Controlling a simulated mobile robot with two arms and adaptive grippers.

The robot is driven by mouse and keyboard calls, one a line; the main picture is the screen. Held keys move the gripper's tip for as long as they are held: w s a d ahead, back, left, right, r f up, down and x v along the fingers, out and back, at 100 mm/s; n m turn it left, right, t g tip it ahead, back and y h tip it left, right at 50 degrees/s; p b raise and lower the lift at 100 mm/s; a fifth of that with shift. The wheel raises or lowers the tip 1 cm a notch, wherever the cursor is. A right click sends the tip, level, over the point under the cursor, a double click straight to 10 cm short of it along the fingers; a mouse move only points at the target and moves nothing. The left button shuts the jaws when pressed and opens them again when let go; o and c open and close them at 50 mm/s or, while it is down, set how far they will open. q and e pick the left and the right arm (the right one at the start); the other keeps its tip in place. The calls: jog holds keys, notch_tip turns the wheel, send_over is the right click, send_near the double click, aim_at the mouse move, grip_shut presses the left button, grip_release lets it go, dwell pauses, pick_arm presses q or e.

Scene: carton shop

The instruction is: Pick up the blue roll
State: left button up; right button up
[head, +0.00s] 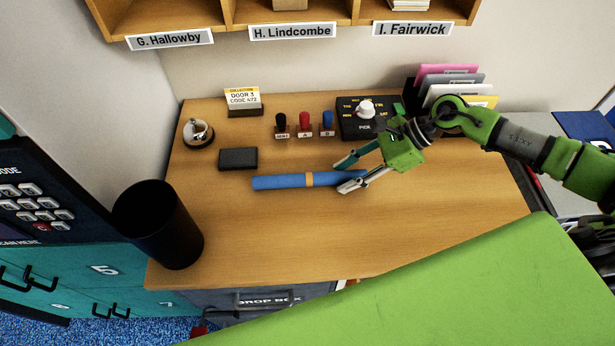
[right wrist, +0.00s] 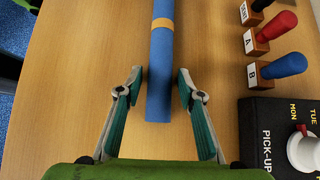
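The blue roll (head: 281,182) lies flat on the wooden counter, with an orange band (head: 309,179) near its middle. My right gripper (head: 344,178) is open at the roll's right end. In the right wrist view the roll (right wrist: 160,75) runs away from my right gripper (right wrist: 160,90). Its near end lies between the two fingers, with a gap on each side. From these views I cannot tell how high the fingertips are above the counter. My left gripper does not show.
The counter (head: 230,245) is clear in front of the roll. Behind it stand several stamps (head: 304,122), a dark pad (head: 238,158), a pick-up dial box (head: 355,128) and a bell (head: 198,132). A black bin (head: 158,225) stands at the left and folders (head: 455,85) at the back right.

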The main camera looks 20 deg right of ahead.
jog(key=c, duration=0.7)
jog(key=shift+r, duration=0.15)
